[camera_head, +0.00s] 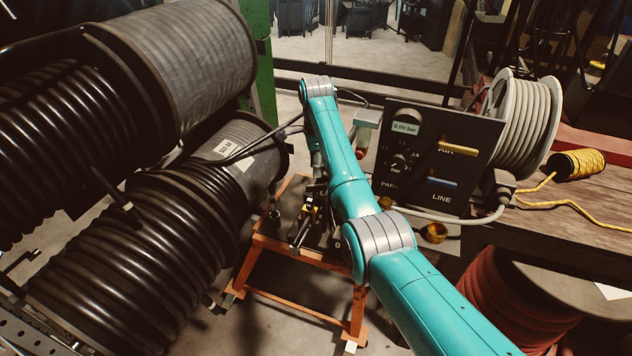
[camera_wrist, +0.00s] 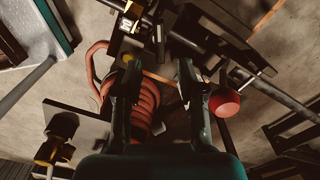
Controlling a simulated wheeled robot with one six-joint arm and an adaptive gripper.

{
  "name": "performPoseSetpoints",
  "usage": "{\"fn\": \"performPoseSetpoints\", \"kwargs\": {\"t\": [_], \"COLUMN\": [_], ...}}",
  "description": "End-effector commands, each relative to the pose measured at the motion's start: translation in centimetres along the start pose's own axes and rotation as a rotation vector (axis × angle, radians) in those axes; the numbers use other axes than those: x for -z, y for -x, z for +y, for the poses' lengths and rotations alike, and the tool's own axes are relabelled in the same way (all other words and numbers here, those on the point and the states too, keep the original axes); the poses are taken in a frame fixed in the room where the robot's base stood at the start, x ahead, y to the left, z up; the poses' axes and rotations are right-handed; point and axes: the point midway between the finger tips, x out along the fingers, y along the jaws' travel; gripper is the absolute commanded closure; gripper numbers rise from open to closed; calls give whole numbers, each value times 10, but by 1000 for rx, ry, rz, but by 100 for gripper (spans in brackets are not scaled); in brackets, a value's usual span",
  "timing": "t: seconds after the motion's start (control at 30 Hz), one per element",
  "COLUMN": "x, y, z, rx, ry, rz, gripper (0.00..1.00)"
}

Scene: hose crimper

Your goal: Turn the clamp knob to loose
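My gripper (camera_wrist: 158,72) reaches in from the bottom of the wrist view, its two dark fingers apart with nothing seen between their tips. In the head view it hangs below the arm's far end, dark and partly hidden. A dark crimper (camera_head: 310,212) sits on an orange stand below it; its dark parts show at the top of the wrist view (camera_wrist: 150,28). A red round knob (camera_wrist: 224,102) is just right of the right finger, apparently apart from it. I cannot tell for sure which part is the clamp knob, or its setting.
A control panel (camera_head: 432,155) reading 0.00 bar stands right of my arm, with a dial, a yellow AIR lever and a blue LINE lever. Large black hose reels (camera_head: 130,235) crowd the left. The orange stand (camera_head: 300,254) rests on the floor. A bench (camera_head: 598,205) is at right.

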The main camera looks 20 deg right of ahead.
Motion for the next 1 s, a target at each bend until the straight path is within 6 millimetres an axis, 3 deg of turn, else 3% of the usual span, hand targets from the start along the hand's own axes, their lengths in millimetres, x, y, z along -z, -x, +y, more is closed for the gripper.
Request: {"fn": "performPoseSetpoints", "kwargs": {"t": [0.2,0.4,0.8,0.83,1.0], "x": [0,0,0,0,0], "y": [-40,-62,-69,-69,-69], "z": [1,0,0,0,0], "rx": [-2,-1,0,0,0], "ry": [1,1,1,1,1], "rz": [0,0,0,0,0], "gripper": [60,60,60,63,100]}}
